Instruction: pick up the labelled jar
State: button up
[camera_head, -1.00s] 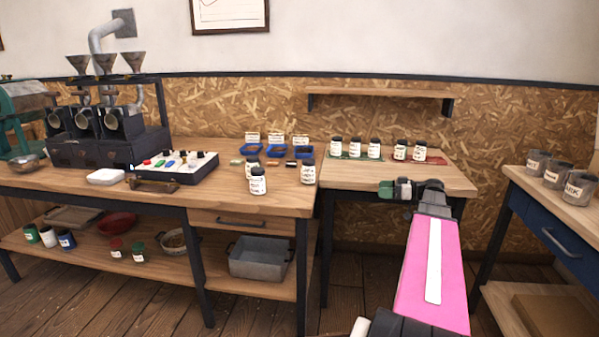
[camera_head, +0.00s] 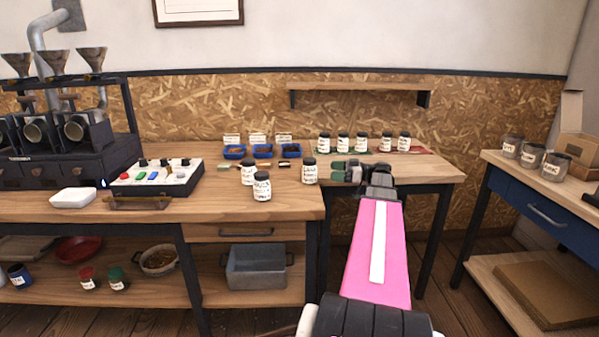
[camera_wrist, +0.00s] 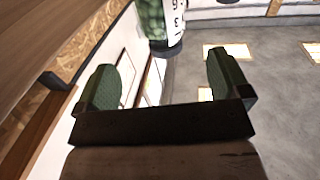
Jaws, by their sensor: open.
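Several white-labelled jars with black lids stand on the benches in the head view; which one the task means, I cannot tell. One jar (camera_head: 309,173) stands near the right corner of the left bench. Two more, a rear jar (camera_head: 248,173) and a front jar (camera_head: 262,187), stand left of it. My gripper (camera_head: 346,171) is just right of the corner jar, apart from it in the picture. In the wrist view my gripper (camera_wrist: 166,82) is open and empty. A jar with green contents, a white label and a dark lid (camera_wrist: 172,27) shows beyond the fingers, partly cut off.
A row of labelled jars (camera_head: 343,143) stands at the back of the right bench (camera_head: 425,174). Small blue trays (camera_head: 262,151) and a control box (camera_head: 157,177) are on the left bench.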

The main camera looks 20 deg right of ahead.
aim_at(309, 168)
jog(key=x, duration=1)
jog(key=shift+a, duration=0.3)
jog(key=c, duration=1.1)
jog(key=shift+r, duration=0.2)
